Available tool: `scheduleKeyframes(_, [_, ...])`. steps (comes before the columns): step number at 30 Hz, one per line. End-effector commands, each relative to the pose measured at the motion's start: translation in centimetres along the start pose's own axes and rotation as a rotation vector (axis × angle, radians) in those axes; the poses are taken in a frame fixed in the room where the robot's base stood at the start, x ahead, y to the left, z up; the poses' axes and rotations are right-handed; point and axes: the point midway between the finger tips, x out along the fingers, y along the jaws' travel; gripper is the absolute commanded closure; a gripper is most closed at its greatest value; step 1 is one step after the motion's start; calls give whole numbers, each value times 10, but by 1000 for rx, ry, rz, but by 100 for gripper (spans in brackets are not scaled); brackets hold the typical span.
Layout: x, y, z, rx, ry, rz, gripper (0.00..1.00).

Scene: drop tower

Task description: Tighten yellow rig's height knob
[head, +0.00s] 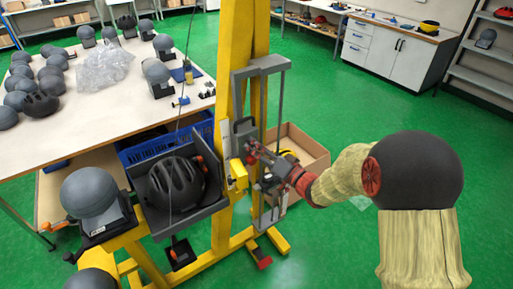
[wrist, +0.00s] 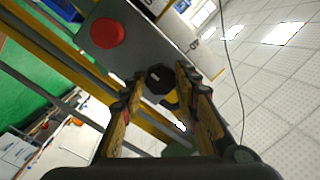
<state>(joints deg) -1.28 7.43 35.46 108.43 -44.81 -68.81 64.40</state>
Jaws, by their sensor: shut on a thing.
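The yellow rig (head: 235,60) is a tall yellow frame with a grey carriage on it. My gripper (head: 262,158) reaches it from the right, at the carriage side. In the wrist view a black round knob (wrist: 160,79) sits between the tips of my two fingers, and my gripper is shut on it. A grey plate (wrist: 140,40) with a red round button (wrist: 107,33) is just beyond, at upper left. In the head view the knob is too small and covered to make out.
A black helmet (head: 175,183) sits in a grey cradle left of the post. A grey headform (head: 88,191) stands at front left. A cardboard box (head: 306,150) and a blue crate (head: 150,148) are near the rig. A table (head: 110,105) holds more headforms. Green floor is open at right.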

Motion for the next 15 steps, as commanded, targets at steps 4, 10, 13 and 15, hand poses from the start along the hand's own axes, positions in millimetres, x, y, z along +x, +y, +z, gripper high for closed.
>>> scheduleKeyframes(4, [0,0,0,0,0,1,82])
scheduleKeyframes(10, [0,0,0,0,0,1,94])
scheduleKeyframes(13, [0,0,0,-1,0,1,94])
scheduleKeyframes(15, [0,0,0,-6,0,1,94])
